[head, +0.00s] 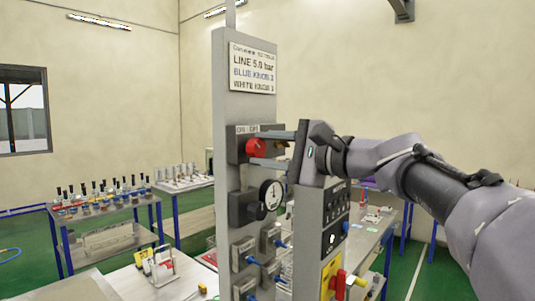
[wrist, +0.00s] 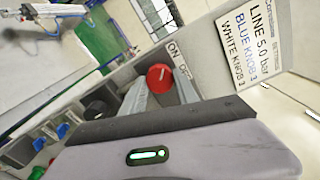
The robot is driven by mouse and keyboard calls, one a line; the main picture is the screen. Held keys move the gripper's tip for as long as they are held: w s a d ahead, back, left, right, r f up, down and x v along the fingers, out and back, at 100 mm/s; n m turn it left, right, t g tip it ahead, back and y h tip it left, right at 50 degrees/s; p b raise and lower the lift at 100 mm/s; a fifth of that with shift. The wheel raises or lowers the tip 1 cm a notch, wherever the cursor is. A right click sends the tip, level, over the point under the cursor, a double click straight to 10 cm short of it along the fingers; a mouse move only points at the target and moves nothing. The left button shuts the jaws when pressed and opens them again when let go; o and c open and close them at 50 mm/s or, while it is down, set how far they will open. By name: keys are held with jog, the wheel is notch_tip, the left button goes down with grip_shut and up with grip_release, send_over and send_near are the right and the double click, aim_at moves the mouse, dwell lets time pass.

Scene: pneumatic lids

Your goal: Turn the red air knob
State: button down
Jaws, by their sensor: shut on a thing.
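The red air knob (head: 256,148) sits on a dark block on the grey upright panel (head: 229,105), under an ON/OFF label. In the wrist view the red knob (wrist: 160,77) shows a white mark and lies between my two fingers. My gripper (head: 276,147) reaches in from the right and is shut on the knob. In the wrist view my gripper (wrist: 163,88) has one finger on each side of it. The exact contact of the fingertips is partly hidden.
A pressure gauge (head: 271,195) sits just below the knob. Several blocks with blue fittings (head: 249,261) are lower down. A sign (head: 253,68) is above. A control box (head: 334,230) with a red and yellow part stands close under my gripper.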

dwell(0.3)
jog(key=c, duration=0.9)
grip_release()
jog(key=v, duration=1.7)
jog(key=shift+s+d, duration=0.15)
jog(key=shift+d, duration=0.05)
jog(key=shift+f, duration=0.1)
